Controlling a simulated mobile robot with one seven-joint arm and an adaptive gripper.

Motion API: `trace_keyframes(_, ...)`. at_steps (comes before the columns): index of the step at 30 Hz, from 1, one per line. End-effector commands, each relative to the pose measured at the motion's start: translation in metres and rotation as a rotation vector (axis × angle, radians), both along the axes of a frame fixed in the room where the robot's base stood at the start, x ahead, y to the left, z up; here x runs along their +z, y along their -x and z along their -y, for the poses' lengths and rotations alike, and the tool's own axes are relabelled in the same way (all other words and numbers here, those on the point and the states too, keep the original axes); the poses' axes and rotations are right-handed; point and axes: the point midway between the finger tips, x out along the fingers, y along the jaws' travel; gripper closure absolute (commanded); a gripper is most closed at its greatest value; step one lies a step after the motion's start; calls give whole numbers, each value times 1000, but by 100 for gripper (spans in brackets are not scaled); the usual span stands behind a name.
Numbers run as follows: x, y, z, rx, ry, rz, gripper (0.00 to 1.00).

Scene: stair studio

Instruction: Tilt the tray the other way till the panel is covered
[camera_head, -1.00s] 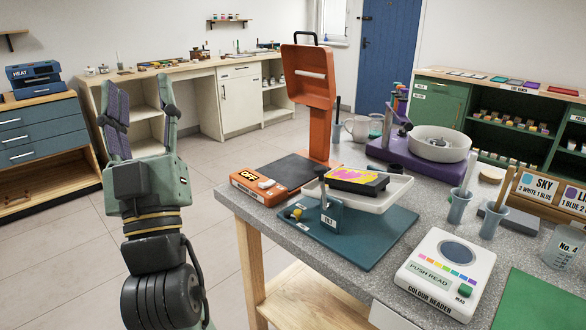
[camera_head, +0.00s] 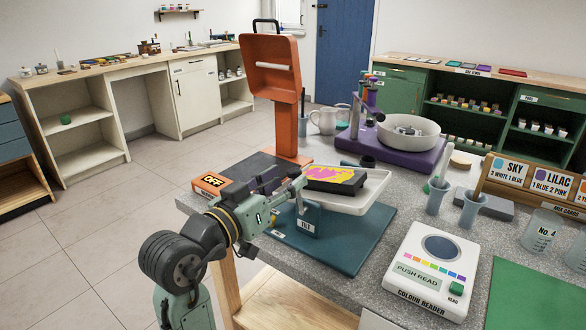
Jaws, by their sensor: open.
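The white tray (camera_head: 362,200) sits on a blue tilting stand, marked TILT (camera_head: 305,227), on a blue base board (camera_head: 345,258). A dark panel (camera_head: 338,184) lies in the tray, its top partly covered with pink and yellow paint and dark at its edges. My gripper (camera_head: 276,184) is open at the left end of the tray, above the near-left part of the stand. Its fingers and wrist hide the tray's left end and the stand's yellow-tipped part. I cannot tell whether the fingers touch anything.
An orange press-like device (camera_head: 283,90) with an OFF box (camera_head: 210,184) stands behind my gripper. The colour reader (camera_head: 432,268) is at front right, near cups (camera_head: 438,193). A purple stand with a white bowl (camera_head: 408,132) is behind the tray. Floor is clear at left.

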Motion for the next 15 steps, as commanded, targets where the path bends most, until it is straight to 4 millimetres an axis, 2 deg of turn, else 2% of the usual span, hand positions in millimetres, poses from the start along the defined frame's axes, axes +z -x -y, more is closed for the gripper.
trace_keyframes(6, 1, -25, 18, -1, 2, -1, 56)
trace_keyframes(15, 0, -33, 24, 2, 0, 2, 56)
